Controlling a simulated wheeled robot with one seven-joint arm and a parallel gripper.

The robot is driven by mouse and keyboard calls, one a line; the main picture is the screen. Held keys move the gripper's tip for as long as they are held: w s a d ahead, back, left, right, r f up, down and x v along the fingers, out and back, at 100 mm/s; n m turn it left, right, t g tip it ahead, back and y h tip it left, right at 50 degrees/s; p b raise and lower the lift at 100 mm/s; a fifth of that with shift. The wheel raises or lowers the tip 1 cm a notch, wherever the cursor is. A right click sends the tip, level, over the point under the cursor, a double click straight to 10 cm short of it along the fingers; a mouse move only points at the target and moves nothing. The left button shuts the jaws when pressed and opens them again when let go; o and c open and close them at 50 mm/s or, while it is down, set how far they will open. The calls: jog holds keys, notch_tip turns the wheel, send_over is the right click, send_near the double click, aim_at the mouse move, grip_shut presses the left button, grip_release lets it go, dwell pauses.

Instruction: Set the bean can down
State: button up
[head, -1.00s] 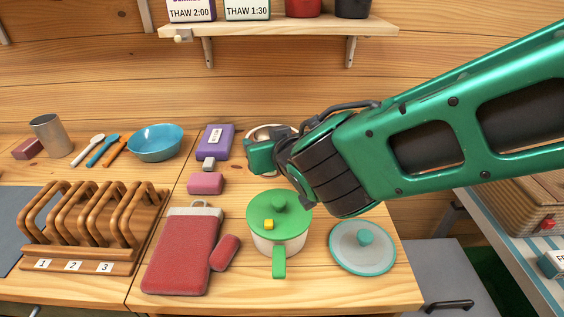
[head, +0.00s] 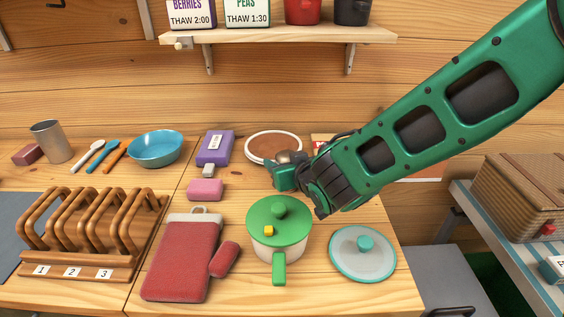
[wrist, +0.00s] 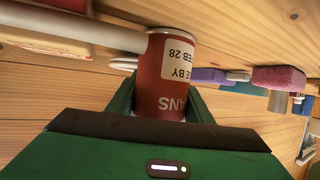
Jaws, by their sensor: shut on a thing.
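The bean can (wrist: 165,75) is red with a white use-by label and fills the middle of the wrist view, where its lettering is upside down. My gripper (wrist: 160,105) is shut on it, one green finger on each side. In the head view my gripper (head: 284,174) is over the back right of the wooden counter (head: 345,295), by the near right edge of a round brown, white-rimmed board (head: 265,145). There the can is mostly hidden by my gripper and wrist. I cannot tell whether its base touches the counter.
A pot with a green lid (head: 279,218) stands in front of my gripper. A loose glass lid (head: 362,253) lies to its right. A pink sponge (head: 206,189) and purple packet (head: 215,147) are to the left. A shelf (head: 280,34) hangs above on the wall.

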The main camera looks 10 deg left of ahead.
jog(key=o, duration=1.3)
jog(key=v, duration=1.2)
jog(key=shift+d, duration=0.1)
